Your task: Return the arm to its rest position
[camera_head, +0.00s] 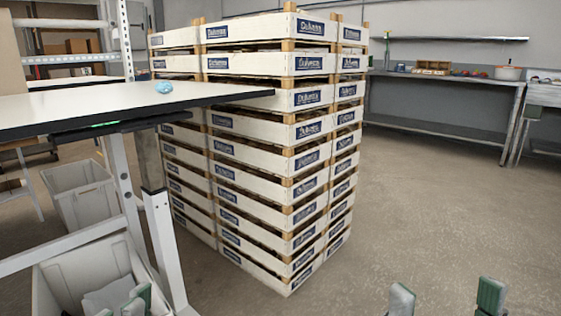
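My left gripper (122,304) shows at the bottom left edge, in front of a light grey bin. Only its grey and green finger parts are in view, close together, and the frame cuts off the rest. I cannot tell whether it is open or shut. My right gripper (445,298) shows at the bottom right with its two fingertips wide apart. It is open, with nothing visible between the fingertips, above the bare floor. The arm links of both arms are out of view.
A white-topped table (75,107) juts in from the left, with a small blue object (164,87) on it. A tall stack of white crates (262,152) stands behind it. Grey bins (82,192) sit below. A workbench (450,78) lines the back right. The right floor is clear.

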